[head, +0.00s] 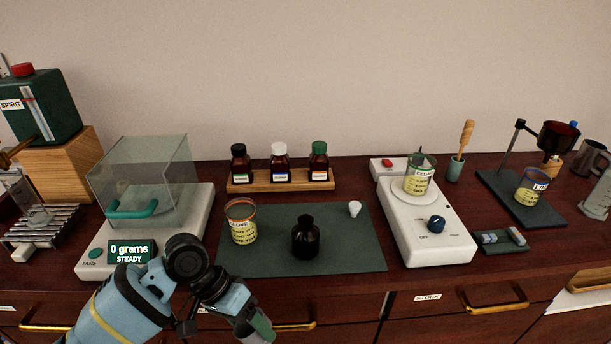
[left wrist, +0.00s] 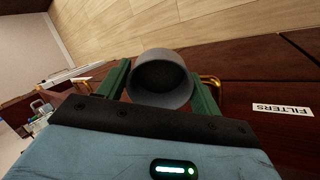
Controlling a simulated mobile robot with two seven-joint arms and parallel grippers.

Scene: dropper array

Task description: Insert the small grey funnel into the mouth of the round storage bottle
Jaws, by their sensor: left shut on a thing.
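The small grey funnel (left wrist: 161,78) is between the green fingers of my left gripper, with its wide round mouth facing the left wrist camera. The round storage bottle (head: 305,240), dark with a short neck, stands upright on the green mat (head: 350,255). It is behind and to the right of my left gripper, well apart from it. My right gripper is not in view.
A labelled glass jar (head: 241,222) stands left of the bottle, and a small white piece (head: 355,209) lies to its right. A wooden rack (head: 280,181) of brown bottles is behind. The balance (head: 145,240) is left; a white hotplate (head: 436,235) is right. The mat's front right is clear.

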